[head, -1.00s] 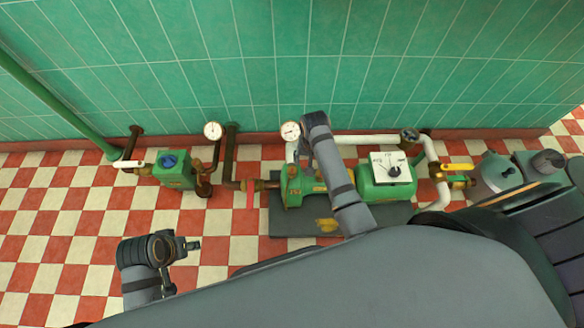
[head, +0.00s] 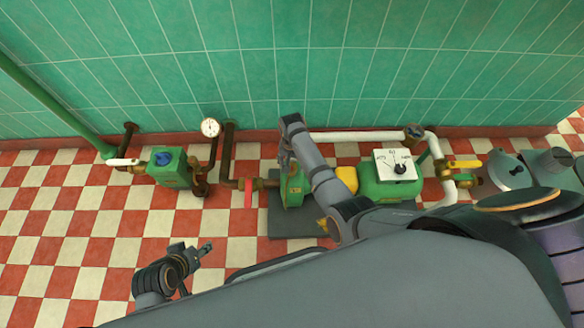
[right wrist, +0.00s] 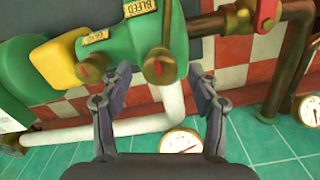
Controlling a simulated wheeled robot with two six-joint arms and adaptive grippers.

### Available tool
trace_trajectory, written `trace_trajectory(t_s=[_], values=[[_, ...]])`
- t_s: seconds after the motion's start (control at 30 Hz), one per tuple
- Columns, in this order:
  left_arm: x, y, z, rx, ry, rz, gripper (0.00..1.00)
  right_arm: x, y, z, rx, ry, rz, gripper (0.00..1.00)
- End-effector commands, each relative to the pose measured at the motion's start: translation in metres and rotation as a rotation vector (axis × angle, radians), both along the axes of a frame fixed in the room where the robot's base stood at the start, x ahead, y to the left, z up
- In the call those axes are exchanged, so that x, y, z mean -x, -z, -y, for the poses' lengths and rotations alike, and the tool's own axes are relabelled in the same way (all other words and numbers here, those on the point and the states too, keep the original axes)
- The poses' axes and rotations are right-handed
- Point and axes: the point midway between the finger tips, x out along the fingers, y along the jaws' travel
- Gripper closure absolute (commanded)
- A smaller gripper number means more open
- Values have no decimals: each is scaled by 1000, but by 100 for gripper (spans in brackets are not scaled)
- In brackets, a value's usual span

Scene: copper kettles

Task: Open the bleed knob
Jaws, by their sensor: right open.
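The green pump body (head: 292,188) stands on a dark base near the wall. In the right wrist view, a BLEED label (right wrist: 140,18) is on its green casing (right wrist: 160,25). A round brass knob (right wrist: 158,67) with a red mark is beside that label. My right gripper (right wrist: 160,75) is open, one finger on either side of the knob; I cannot tell whether they touch it. In the head view my right gripper (head: 286,158) is over the pump and hides part of it. My left gripper (head: 207,249) is above the floor, away from the pump; its jaw state is unclear.
A second brass fitting with a red mark (right wrist: 90,68), a red valve handle (right wrist: 266,12), a white pipe (right wrist: 125,125) and a gauge (right wrist: 182,142) are close to the right gripper. A green box with a blue knob (head: 168,165) stands left. The left floor is open.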

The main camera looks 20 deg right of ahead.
Motion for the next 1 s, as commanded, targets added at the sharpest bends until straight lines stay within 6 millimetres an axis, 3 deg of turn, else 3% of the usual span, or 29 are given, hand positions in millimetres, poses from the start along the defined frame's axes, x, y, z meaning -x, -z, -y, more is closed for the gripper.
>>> trace_trajectory(t_s=[0.37, 0.77, 1.0], values=[[-1, 3, 2, 9, -5, 27, 60, 0, 8, 0, 1, 0, 1, 39], [-1, 3, 1, 9, -5, 26, 60, 0, 8, 0, 1, 0, 1, 93], [1, 1, 1, 5, -4, 12, 60, 0, 7, 0, 1, -21, -1, 94]])
